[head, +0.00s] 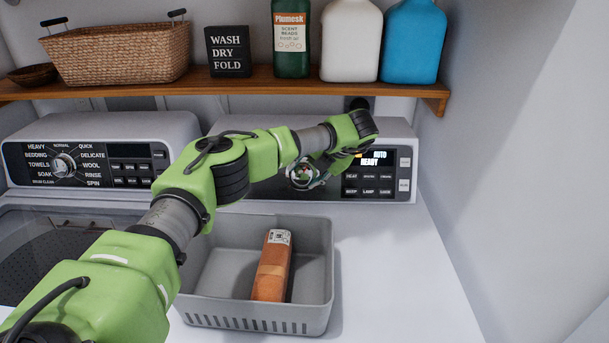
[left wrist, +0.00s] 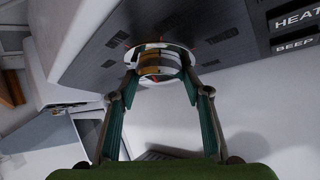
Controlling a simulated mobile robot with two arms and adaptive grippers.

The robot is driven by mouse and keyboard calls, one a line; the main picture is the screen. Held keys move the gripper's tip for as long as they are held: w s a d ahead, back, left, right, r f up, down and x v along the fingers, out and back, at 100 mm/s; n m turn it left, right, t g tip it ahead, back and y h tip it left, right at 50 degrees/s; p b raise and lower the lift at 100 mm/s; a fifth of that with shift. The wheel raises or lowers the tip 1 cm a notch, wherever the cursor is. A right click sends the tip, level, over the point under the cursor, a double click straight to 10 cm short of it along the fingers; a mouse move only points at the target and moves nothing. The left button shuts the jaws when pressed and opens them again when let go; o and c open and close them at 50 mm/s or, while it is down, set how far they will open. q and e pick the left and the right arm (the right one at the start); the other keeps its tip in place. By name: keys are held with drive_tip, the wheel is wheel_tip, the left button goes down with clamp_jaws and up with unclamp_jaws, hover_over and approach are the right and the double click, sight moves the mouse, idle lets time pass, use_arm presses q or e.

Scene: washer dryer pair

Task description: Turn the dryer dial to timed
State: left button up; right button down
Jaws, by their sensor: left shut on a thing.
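The dryer (head: 408,134) is the machine on the right, with a dark control panel and a lit display. Its dial (head: 306,174) is mostly hidden by my left arm in the head view. In the left wrist view the dial (left wrist: 162,64) is a shiny round knob on the panel, between my fingertips. My left gripper (left wrist: 160,75) is shut on the dial, one finger at each side. In the head view my left gripper (head: 306,180) is largely covered by the wrist. My right gripper is not in view.
A grey bin (head: 240,318) holding an orange-brown carton (head: 272,268) stands below my left arm. The washer (head: 100,130) is at left. A wooden shelf (head: 230,86) above carries a wicker basket (head: 118,54), a sign (head: 228,51) and bottles. The white top at right is clear.

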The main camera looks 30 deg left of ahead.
use_arm(q)
drive_tip(key=m+y, duration=0.1)
drive_tip(key=m+y+b, duration=0.1)
drive_tip(key=shift+d+f+m, duration=0.2)
drive_tip(key=shift+m, duration=0.2)
drive_tip(key=shift+f+m+t+y+b, duration=0.15)
drive_tip(key=shift+m+t+y+b, duration=0.35)
drive_tip(key=shift+m+y, duration=0.55)
drive_tip(key=shift+s+d+m+t+y+b, duration=0.1)
drive_tip(key=shift+m+t+y+b, duration=0.2)
drive_tip(key=shift+m+y, duration=0.6)
drive_tip(key=shift+f+m+t+y, duration=0.15)
drive_tip(key=shift+m+t+y, duration=0.45)
drive_tip(key=shift+m, duration=1.05)
drive_tip(key=shift+s+t+h, duration=0.1)
drive_tip(key=shift+t+h, duration=0.15)
drive_tip(key=shift+t, duration=0.05)
drive_tip(key=o, duration=1.1)
